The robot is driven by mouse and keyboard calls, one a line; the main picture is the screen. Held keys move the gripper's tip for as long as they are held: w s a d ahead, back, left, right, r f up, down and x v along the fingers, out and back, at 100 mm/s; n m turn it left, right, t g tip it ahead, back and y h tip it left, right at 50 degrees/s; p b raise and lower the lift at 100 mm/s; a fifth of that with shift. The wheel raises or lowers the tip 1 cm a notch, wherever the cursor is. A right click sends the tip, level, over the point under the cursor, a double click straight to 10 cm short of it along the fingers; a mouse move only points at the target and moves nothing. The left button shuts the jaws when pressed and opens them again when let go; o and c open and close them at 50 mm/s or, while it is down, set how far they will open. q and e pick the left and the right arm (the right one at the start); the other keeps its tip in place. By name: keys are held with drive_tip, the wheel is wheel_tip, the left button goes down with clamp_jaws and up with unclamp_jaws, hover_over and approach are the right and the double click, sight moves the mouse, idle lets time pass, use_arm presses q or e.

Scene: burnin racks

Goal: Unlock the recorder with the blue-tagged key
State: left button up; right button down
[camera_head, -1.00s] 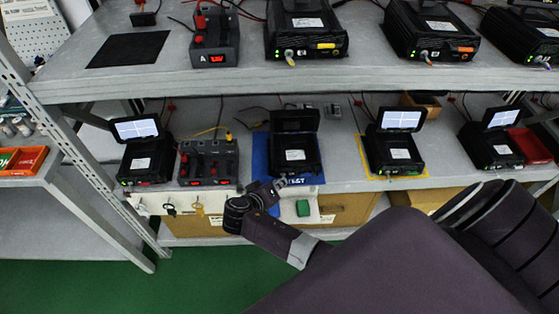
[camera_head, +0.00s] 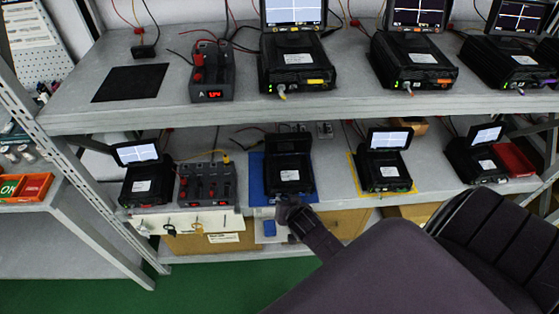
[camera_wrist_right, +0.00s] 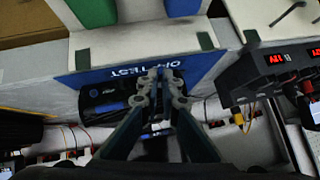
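A dark recorder (camera_head: 288,177) with its lid raised stands on the blue mat (camera_head: 256,172) on the lower shelf. My right gripper (camera_head: 287,208) is just in front of it. In the right wrist view, the fingertips of my right gripper (camera_wrist_right: 159,78) are close together over the front of the mat, near the dark recorder (camera_wrist_right: 98,106). I cannot tell whether they pinch something small. No blue-tagged key can be made out. A dark key (camera_head: 169,229) and an orange-tagged key (camera_head: 197,229) hang at the shelf's front edge. My left gripper is out of view.
A power supply (camera_head: 208,185) stands left of the mat; another recorder (camera_head: 384,172) stands on a yellow-edged mat to the right. A blue block (camera_head: 269,229) shows below the shelf edge.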

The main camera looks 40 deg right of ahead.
drive_tip(key=y+b, duration=0.1)
drive_tip(key=m+t+y+b, duration=0.1)
drive_tip(key=d+f+m+t+y+b, duration=0.1)
drive_tip(key=shift+s, duration=0.25)
drive_tip(key=shift+r+m+t+y+b, duration=0.15)
drive_tip(key=shift+m+t+y+b, duration=0.2)
drive_tip(key=shift+t+b, duration=0.2)
drive_tip(key=c, duration=2.5)
unclamp_jaws()
drive_tip(key=shift+o, duration=0.2)
